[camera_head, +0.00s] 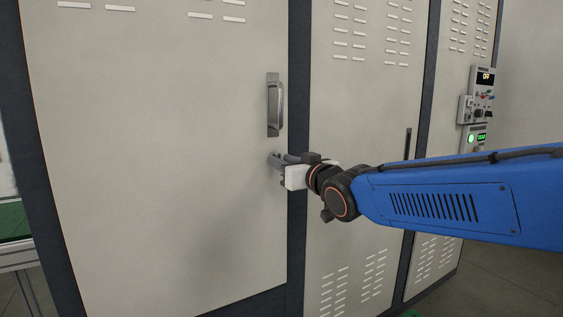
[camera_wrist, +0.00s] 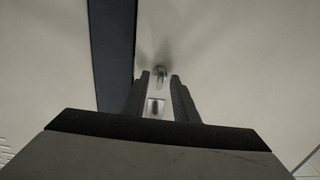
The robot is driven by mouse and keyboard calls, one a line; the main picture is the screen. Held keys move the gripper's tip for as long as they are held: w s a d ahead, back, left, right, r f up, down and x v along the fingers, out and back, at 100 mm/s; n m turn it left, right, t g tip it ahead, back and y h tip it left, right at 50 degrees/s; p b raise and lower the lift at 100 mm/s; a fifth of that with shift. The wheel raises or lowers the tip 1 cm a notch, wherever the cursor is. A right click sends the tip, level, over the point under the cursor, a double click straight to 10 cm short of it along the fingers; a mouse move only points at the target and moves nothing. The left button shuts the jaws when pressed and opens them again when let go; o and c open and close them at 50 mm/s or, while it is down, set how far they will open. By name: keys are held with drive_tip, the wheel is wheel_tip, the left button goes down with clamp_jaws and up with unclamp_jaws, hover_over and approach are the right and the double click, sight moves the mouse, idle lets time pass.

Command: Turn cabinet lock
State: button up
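The cabinet door (camera_head: 160,150) is a large beige panel that is shut in its dark frame. In the head view, my gripper (camera_head: 277,158) is at the door, just below the upright grey handle (camera_head: 274,105). The gripper hides most of the lock area there. In the wrist view, the two dark fingers (camera_wrist: 161,76) are apart. A small grey lock piece (camera_wrist: 160,71) shows between their tips, with a gap on each side. I cannot tell whether either finger touches it. A pale part with a dark slot (camera_wrist: 155,106) shows further down between the fingers.
Another beige door (camera_head: 365,110) is to the right, with a dark handle (camera_head: 408,142) partly behind my blue arm. A control box with an "OFF" display (camera_head: 485,77) and a green-lit box (camera_head: 471,139) are mounted on the far right. A dark frame strip (camera_wrist: 113,50) runs left of the fingers.

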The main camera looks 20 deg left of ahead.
drive_tip(key=v, duration=1.6)
drive_tip(key=shift+s, duration=0.1)
drive_tip(key=d+f+m+h, duration=0.3)
drive_tip(key=d+f+h, duration=0.3)
drive_tip(key=d, duration=0.7)
drive_tip(key=d+f+m+h, duration=0.35)
drive_tip(key=d+f, duration=0.55)
drive_tip(key=d, duration=0.5)
drive_tip(key=s+d+f+m+g+h, duration=0.1)
drive_tip(key=s+d+f+g+h, duration=0.1)
drive_tip(key=s+d+f, duration=0.5)
drive_tip(key=s+d+f+m+g+h, duration=0.2)
drive_tip(key=s+d+f+g, duration=0.2)
drive_tip(key=s+d+f, duration=0.3)
drive_tip(key=s, duration=0.4)
drive_tip(key=shift+s+d+f+g, duration=0.35)
drive_tip(key=shift+d+f+g, duration=0.05)
